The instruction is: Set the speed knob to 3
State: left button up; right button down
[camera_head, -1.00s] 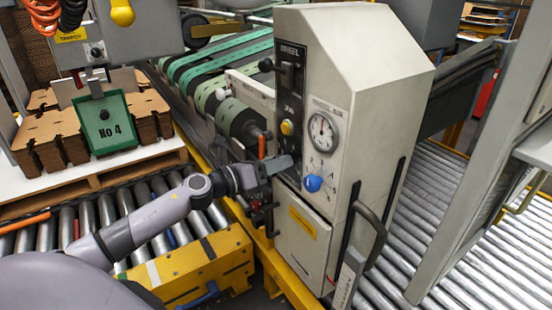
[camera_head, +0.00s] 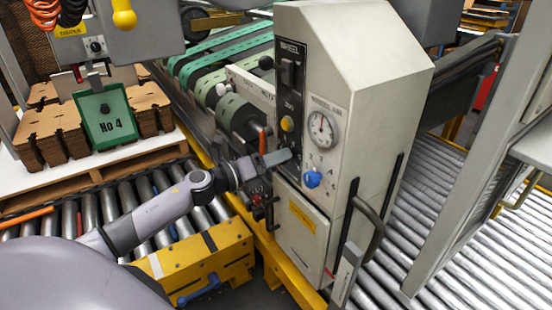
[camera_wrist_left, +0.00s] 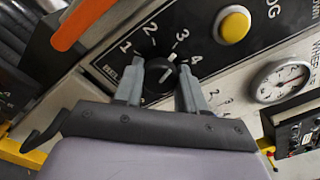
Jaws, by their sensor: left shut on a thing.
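The speed knob is a small black knob (camera_wrist_left: 157,72) with a pale pointer line, on a dark panel with a printed scale of numbers, in the left wrist view. My left gripper (camera_wrist_left: 160,88) is shut on it, one finger on each side. The pointer leans toward the upper right of that view; I cannot tell exactly which number it meets. In the head view my left gripper (camera_head: 282,157) reaches the dark panel strip on the machine's front and hides the knob. My right gripper is not in view.
Above the knob is a yellow button (camera_head: 287,124). A round gauge (camera_head: 322,130) and a blue knob (camera_head: 313,179) sit on the pale housing to the right. An orange-tipped lever (camera_head: 262,141) stands close to my left gripper. Rollers (camera_head: 440,200) lie right of the machine.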

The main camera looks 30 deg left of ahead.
pick_arm(q)
jog(key=o, duration=1.1)
jog(key=shift+c, duration=0.2)
jog(key=v, duration=0.7)
jog(key=shift+s+a, duration=0.1)
